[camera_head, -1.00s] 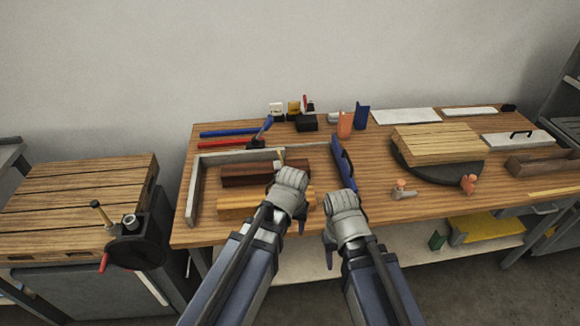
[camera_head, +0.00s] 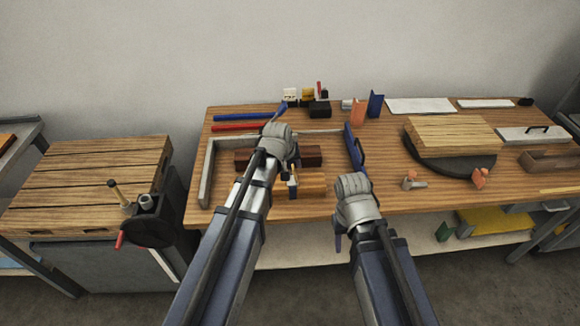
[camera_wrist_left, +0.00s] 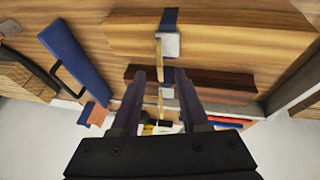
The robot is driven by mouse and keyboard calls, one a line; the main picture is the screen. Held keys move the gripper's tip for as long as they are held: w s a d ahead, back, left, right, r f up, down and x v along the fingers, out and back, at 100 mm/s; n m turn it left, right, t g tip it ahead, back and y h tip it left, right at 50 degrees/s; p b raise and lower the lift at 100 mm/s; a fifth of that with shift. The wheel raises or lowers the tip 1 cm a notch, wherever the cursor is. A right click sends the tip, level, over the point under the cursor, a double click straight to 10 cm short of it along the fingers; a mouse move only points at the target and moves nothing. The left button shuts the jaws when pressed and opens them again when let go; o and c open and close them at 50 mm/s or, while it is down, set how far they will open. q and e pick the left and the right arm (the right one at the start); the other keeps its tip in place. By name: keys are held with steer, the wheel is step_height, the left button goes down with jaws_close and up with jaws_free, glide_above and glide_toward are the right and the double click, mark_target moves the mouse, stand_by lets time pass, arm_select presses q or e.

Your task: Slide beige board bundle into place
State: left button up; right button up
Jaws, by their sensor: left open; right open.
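A light tan board bundle (camera_head: 312,183), which I take as the beige one, lies at the front of a grey L-shaped frame (camera_head: 207,172). It also shows in the left wrist view (camera_wrist_left: 225,38), with a blue strap and metal buckle (camera_wrist_left: 168,45). A dark red-brown bundle (camera_head: 310,156) lies behind it, and in the left wrist view it is near the fingers (camera_wrist_left: 222,82). My left gripper (camera_head: 290,160) is open above the dark bundle; its fingers (camera_wrist_left: 161,78) stand apart. My arm hides part of both bundles. My right gripper (camera_head: 340,240) is open and empty at the table's front edge.
A blue plate with a handle (camera_head: 353,148) stands at the frame's right side. Red (camera_head: 238,127) and blue (camera_head: 240,117) bars lie behind. Pale boards (camera_head: 455,135) rest on a dark round base at right. Small blocks stand at the back.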

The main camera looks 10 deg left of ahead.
mark_target(293, 169)
arm_select(q)
steer(key=b+x, duration=0.3)
steer(key=x, duration=0.2)
steer(key=shift+f+b, duration=0.15)
steer(key=shift+b, duration=0.25)
jaws_close()
stand_by(1.0)
